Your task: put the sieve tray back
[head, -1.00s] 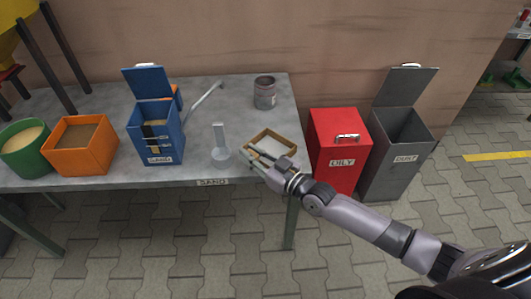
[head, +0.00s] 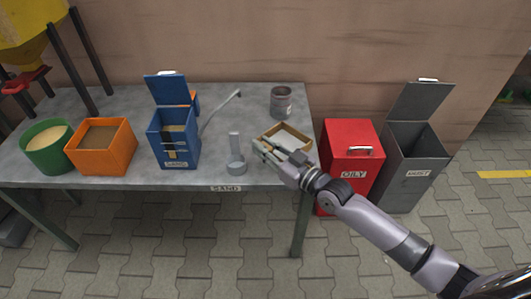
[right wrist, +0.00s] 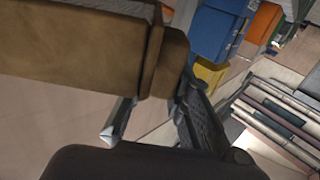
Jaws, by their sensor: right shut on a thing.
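The sieve tray, a shallow wooden-framed tray with a pale bottom (head: 296,131), is at the right end of the grey table in the head view. My right gripper (head: 272,153) is at its near side and is shut on its frame. In the right wrist view the brown wooden frame (right wrist: 90,50) runs in from the left to the fingers (right wrist: 158,118). The gripper covers part of the tray's near side. I cannot tell if the tray rests on the table or is just above it. My left gripper is not in view.
On the table (head: 255,105) stand a green tub (head: 47,165), an orange box (head: 100,162), an open blue box (head: 170,150), a pale scoop (head: 236,166) and a grey can (head: 281,103). A red bin (head: 346,190) and an open grey bin (head: 410,180) stand right of the table.

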